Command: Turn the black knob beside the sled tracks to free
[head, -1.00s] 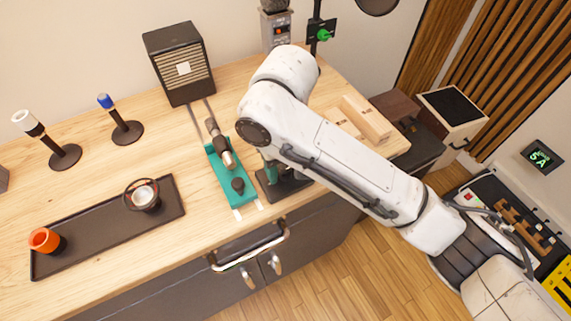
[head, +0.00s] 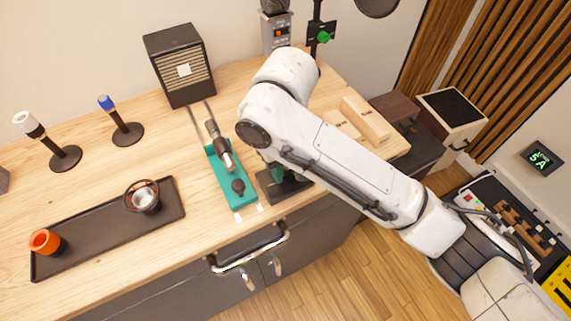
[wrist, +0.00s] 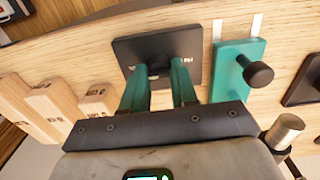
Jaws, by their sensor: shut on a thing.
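The black knob (wrist: 158,64) stands on a dark square plate (wrist: 187,45) at the counter's front edge, with small markings on the plate to either side. My gripper (wrist: 158,78) has its two teal fingers shut on the knob, one on each side; the fingers hide part of it. In the head view my gripper (head: 276,172) comes down over the plate (head: 266,188), and my arm hides the knob. The teal sled (head: 227,178) lies just left of the plate on its tracks (head: 197,120), carrying a microphone and its own round black handle (head: 238,186).
Two microphone stands and a speaker (head: 180,62) stand behind. Wooden blocks (head: 364,120) lie right of my arm. A drawer handle (head: 250,255) juts out below.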

